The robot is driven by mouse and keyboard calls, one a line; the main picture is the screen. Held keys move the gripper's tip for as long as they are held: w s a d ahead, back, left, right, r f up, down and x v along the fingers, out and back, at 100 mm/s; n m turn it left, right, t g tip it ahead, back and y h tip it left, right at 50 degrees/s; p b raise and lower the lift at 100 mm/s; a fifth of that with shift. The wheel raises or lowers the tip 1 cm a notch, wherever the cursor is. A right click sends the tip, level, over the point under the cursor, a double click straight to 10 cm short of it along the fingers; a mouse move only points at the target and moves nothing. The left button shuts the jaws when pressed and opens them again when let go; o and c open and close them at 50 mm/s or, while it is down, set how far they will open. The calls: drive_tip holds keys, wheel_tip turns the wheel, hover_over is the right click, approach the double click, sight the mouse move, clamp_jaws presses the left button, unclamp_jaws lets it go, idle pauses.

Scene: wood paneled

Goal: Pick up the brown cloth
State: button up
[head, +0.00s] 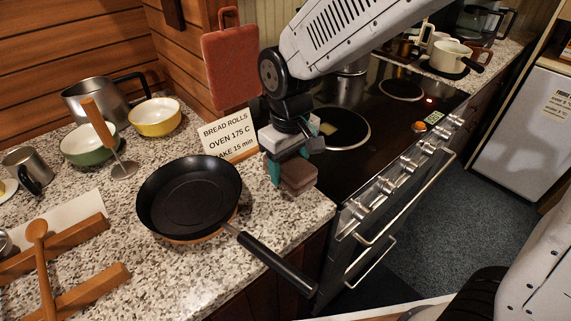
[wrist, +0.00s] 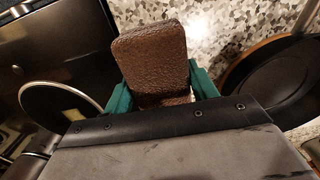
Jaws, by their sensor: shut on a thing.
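The brown cloth (head: 296,174) is a folded, block-like brown piece held at my gripper (head: 285,172) in the head view. In the wrist view the cloth (wrist: 154,62) has a rough, textured surface and sits between the two green fingers of my gripper (wrist: 161,88). The gripper is shut on it. The cloth appears to be above the speckled counter, near its edge by the stove. How far it is from the counter is hard to tell.
A black frying pan (head: 190,197) lies left of my gripper, its handle past the counter edge. A sign (head: 229,136) stands behind. The stove (head: 395,110) is to the right, with a burner (head: 342,128) close by. Bowls (head: 155,117) and a masher (head: 101,124) stand left.

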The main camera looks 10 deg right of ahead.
drive_tip(key=s+d+r, duration=0.1)
drive_tip(key=s+d, duration=0.2)
drive_tip(key=s, duration=1)
drive_tip(key=shift+s+d+r, duration=0.15)
drive_tip(key=shift+d, duration=0.25)
